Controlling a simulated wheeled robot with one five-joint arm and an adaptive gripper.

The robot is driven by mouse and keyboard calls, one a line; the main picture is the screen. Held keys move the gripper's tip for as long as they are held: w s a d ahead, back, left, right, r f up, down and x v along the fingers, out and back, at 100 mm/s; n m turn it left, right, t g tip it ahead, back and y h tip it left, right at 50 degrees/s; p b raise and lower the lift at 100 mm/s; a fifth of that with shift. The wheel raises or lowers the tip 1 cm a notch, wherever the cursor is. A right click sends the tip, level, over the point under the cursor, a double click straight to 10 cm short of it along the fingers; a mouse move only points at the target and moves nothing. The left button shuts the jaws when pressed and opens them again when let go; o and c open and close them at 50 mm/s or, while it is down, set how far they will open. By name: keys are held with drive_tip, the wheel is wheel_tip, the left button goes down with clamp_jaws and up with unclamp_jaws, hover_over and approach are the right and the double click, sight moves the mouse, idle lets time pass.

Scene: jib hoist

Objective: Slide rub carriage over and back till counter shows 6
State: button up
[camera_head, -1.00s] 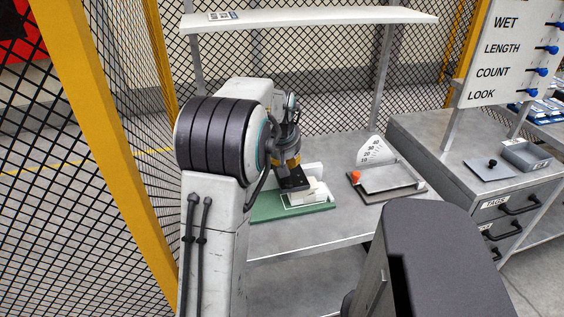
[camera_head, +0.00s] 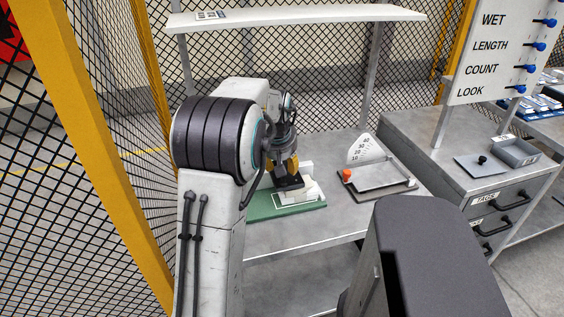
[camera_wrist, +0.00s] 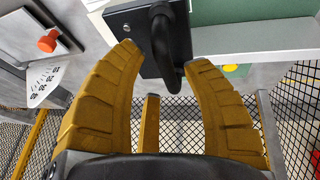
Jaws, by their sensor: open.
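The rub carriage (camera_wrist: 146,38) shows in the wrist view as a black block with a dark, rounded handle (camera_wrist: 165,45) standing on it. My gripper (camera_wrist: 164,57) is open, with its yellow fingers on either side of the handle; I cannot tell whether they touch it. In the head view my gripper (camera_head: 287,163) is low over the black carriage (camera_head: 289,184), beside a white block (camera_head: 307,187) on the green base (camera_head: 292,208). My arm hides part of this station. No counter reading can be made out in either view.
A grey tray (camera_head: 377,180) with an orange knob (camera_head: 347,174) and a numbered dial (camera_head: 360,150) stands right of the station. A white shelf (camera_head: 300,17) hangs above the bench. Mesh fencing with yellow posts (camera_head: 110,150) closes the left side.

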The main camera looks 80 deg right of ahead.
drive_tip(key=shift+r, duration=0.1)
drive_tip(key=shift+w+a+r, duration=0.1)
drive_tip(key=shift+r, duration=0.35)
drive_tip(key=v, duration=1.1)
drive_tip(key=shift+a, duration=0.1)
drive_tip(key=shift+o, duration=0.2)
drive_tip(key=b+x, duration=0.1)
drive_tip(key=x, duration=0.2)
drive_tip(key=b+x, duration=0.1)
drive_tip(key=x, duration=0.1)
drive_tip(key=shift+a+b, duration=0.3)
drive_tip(key=shift+b+x, duration=0.35)
drive_tip(key=shift+x, duration=3.2)
drive_tip(key=shift+r, duration=0.1)
drive_tip(key=shift+c, duration=0.3)
